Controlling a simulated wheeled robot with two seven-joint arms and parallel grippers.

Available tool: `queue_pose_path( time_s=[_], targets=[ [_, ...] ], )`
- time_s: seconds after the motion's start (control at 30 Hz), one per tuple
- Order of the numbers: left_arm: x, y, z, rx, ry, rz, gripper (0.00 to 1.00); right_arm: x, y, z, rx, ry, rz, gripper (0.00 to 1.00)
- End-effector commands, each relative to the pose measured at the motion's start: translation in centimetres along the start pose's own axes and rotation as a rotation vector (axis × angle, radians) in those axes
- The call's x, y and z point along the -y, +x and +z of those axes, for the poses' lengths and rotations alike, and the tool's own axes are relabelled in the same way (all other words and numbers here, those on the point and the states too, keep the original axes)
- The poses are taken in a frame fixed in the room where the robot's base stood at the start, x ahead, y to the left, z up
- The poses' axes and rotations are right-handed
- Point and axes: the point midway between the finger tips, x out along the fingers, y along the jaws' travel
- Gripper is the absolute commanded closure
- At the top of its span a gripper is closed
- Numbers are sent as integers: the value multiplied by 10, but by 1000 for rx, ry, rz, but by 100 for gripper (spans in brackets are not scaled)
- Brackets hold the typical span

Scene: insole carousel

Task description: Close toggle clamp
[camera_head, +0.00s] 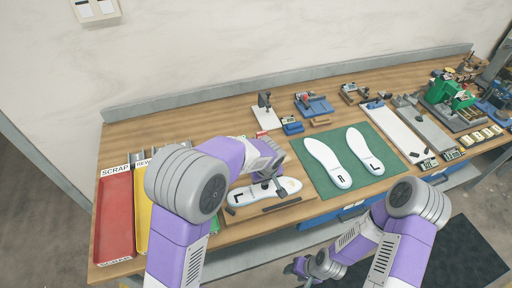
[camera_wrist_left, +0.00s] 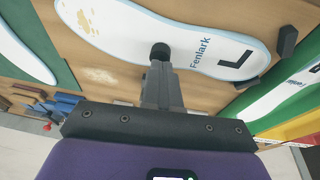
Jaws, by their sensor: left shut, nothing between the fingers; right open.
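A white insole (camera_head: 245,197) marked L lies on a wooden fixture board (camera_head: 240,215) near the table's front edge. In the left wrist view the insole (camera_wrist_left: 222,52) shows "Fenlark" print and a black L. A round black tip (camera_wrist_left: 160,51), seemingly the toggle clamp's pad, is over the insole, just beyond my fingers; whether it touches cannot be told. The clamp's handle and base are largely hidden by my gripper. My left gripper (camera_head: 279,188) is shut and empty, over the insole; its fingers show in the wrist view (camera_wrist_left: 162,88). My right gripper (camera_head: 300,267) is open, low before the table.
A green mat (camera_head: 318,188) with two insoles, R and L, lies right of the fixture. A red SCRAP tray (camera_head: 116,215) and a yellow tray stand left. Small clamps and blue fixtures (camera_head: 314,105) stand at the back; a green machine (camera_head: 447,96) is far right.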

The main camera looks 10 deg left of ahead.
Motion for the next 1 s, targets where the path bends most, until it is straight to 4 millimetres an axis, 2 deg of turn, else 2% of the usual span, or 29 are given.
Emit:
queue_pose_path(
  time_s=[0.13,0.23,0.43,0.6,0.8,1.0],
  targets=[
    [1,1,2,6,1,-5,100,0,-1,0,0,0,0,50],
    [1,-8,0,5,1,-4,100,2,-6,0,0,0,0,50],
    [2,-45,-11,0,4,2,100,11,-28,1,0,0,0,50],
    [2,-75,15,-1,9,5,100,9,-24,1,0,0,0,50],
    [4,-105,37,-1,8,4,100,10,-26,1,0,0,0,50],
    [4,-118,47,0,6,2,100,10,-27,1,0,0,0,50]
  ],
)
